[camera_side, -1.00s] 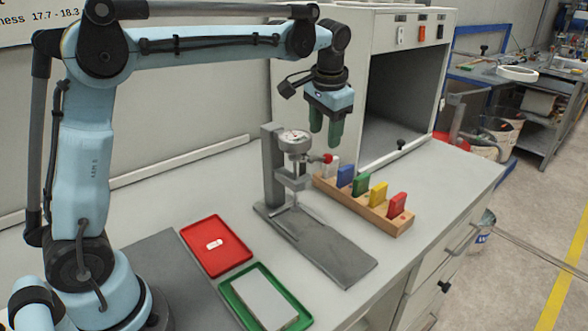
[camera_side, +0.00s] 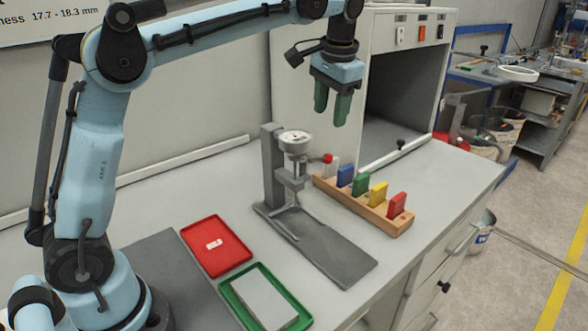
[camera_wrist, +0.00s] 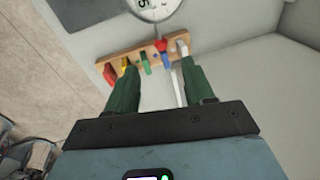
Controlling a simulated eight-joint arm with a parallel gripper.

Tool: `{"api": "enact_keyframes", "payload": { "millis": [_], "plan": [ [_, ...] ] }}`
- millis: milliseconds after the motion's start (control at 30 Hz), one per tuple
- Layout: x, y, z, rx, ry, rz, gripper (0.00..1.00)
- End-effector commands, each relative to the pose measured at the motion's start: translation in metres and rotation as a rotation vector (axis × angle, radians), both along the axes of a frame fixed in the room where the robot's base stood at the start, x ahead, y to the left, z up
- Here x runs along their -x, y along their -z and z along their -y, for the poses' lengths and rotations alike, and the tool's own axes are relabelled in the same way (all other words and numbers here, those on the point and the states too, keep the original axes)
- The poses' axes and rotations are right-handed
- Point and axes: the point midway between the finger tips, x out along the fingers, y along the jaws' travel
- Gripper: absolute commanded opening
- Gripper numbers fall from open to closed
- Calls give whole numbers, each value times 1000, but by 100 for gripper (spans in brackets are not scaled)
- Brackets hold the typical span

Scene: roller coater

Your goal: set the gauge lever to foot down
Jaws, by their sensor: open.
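The thickness gauge (camera_side: 295,143) has a round dial on a grey stand and base (camera_side: 335,258). Its lever ends in a red knob (camera_side: 327,158), which sticks out to the right just below the dial. The knob also shows in the wrist view (camera_wrist: 160,45), beside the edge of the dial (camera_wrist: 152,8). My gripper (camera_side: 331,106) hangs above and to the right of the knob, fingers pointing down, open and empty. In the wrist view the knob lies beyond the gap between my green fingers (camera_wrist: 161,78). Whether the gauge foot touches the base is too small to tell.
A wooden rack (camera_side: 368,207) with several coloured blocks stands close right of the gauge. A red tray (camera_side: 238,262) with a small white piece and a green tray (camera_side: 234,301) with a grey plate lie in front. The open cabinet (camera_side: 395,95) is behind.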

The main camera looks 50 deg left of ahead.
Motion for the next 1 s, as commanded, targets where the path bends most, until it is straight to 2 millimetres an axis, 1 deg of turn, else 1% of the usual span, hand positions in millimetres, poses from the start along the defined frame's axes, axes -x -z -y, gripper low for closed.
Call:
{"api": "enact_keyframes", "payload": {
  "millis": [100, 267, 367, 533, 1000],
  "plan": [
    [-7, 0, 1, -3, -8, -48, 53],
    [-10, 3, 1, -5, -14, -78, 53],
    [-10, 8, 0, -5, -15, -78, 53],
    [-9, 28, -3, -6, -16, -77, 53],
    [-10, 98, -17, -6, -16, -77, 53]
  ]
}}
